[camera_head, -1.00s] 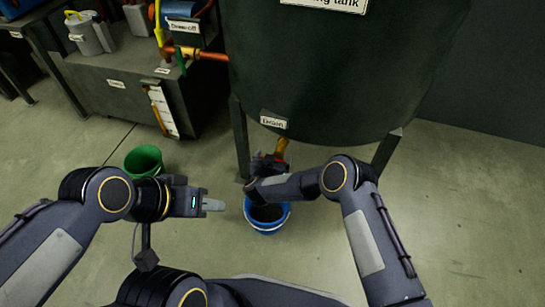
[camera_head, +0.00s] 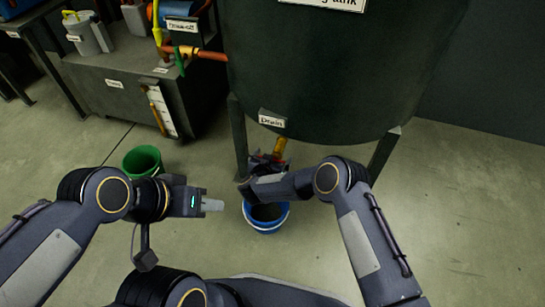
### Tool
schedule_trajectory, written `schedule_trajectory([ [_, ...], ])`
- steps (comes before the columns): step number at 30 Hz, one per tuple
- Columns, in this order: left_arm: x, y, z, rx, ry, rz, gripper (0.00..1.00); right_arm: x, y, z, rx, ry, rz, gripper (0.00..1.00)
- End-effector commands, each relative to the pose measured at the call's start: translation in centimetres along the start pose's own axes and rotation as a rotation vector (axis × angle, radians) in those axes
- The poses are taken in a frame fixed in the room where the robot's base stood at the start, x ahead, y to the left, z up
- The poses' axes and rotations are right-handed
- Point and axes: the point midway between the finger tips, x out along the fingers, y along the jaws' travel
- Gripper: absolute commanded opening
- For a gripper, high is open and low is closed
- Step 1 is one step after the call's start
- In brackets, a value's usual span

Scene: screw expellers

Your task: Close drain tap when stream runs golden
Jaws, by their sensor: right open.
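A large dark green tank (camera_head: 330,70) stands on legs at the top of the view. Below its "Drain" label (camera_head: 271,120), a yellow-orange drain pipe (camera_head: 279,147) points down. My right gripper (camera_head: 262,160) is at the lower end of this pipe, open; the tap's handle is hidden or too small to make out there. A blue bucket (camera_head: 266,225) stands on the floor under the drain, with dark contents. The stream is hidden behind my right arm. My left gripper (camera_head: 212,204) is to the left of the blue bucket, away from the pipe; its finger gap cannot be made out.
A green bucket (camera_head: 142,160) stands on the floor at left. Tank legs (camera_head: 384,153) flank the drain. The floor at right is clear.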

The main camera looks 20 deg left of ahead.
Motion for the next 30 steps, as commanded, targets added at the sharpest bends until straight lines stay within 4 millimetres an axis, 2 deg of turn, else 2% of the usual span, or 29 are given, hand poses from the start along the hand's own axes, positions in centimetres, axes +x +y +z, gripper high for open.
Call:
schedule_trajectory([
  [15,-2.5,1.1,-1.2,0.000,0.000,0.000,0.36,-7.2,-0.1,-0.1,-0.001,0.000,-0.002,1.00],
  [19,-2.5,1.1,-1.3,0.000,0.000,0.000,0.36,-7.8,0.0,0.0,-0.001,-0.001,-0.001,1.00],
  [30,-2.5,1.1,-1.2,0.000,0.000,0.000,0.36,-7.8,0.0,0.1,0.000,-0.001,0.000,1.00],
])
